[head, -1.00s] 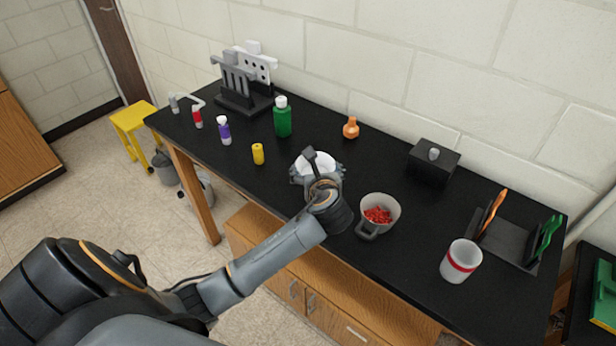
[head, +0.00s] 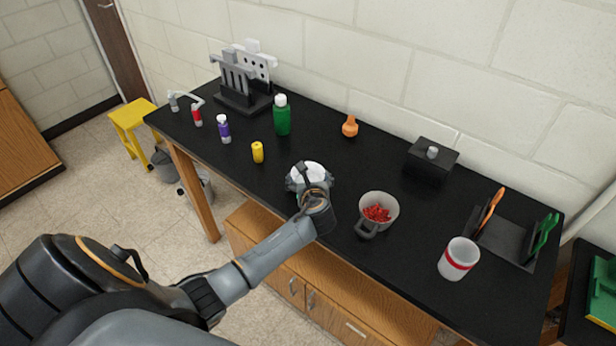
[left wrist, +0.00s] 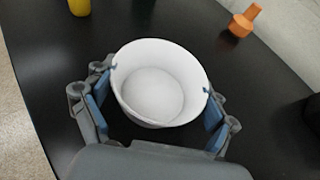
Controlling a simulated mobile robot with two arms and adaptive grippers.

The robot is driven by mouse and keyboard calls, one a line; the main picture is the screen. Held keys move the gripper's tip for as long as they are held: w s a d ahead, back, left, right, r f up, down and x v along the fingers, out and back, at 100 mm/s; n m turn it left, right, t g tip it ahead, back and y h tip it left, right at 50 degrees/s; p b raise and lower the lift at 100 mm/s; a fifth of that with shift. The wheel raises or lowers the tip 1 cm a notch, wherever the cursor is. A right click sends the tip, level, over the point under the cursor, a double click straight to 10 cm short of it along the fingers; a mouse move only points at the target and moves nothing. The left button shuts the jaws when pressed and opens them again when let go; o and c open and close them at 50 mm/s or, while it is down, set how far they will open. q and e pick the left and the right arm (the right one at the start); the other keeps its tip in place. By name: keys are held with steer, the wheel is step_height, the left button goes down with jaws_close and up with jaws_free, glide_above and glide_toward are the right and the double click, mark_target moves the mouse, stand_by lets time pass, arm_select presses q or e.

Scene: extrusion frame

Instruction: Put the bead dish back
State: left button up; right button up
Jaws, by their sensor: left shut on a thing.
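A white round dish (head: 308,170) is between the fingers of my left gripper (head: 309,183), over the near part of the black bench. In the left wrist view the dish (left wrist: 157,85) looks empty and upright, and the blue-padded fingers of my left gripper (left wrist: 158,102) close on its opposite sides. I cannot tell whether its base touches the bench. My right gripper is not in view.
An orange flask (head: 350,127) and a black box (head: 432,161) are behind. A white red-banded cup (head: 459,258) stands right.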

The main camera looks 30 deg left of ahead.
arm_select(q)
steer(key=shift+f, duration=0.1)
steer(key=o, duration=1)
steer(key=shift+r, duration=0.2)
steer(key=v, duration=1.2)
steer(key=shift+f+b, duration=0.1)
steer(key=shift+b, duration=0.25)
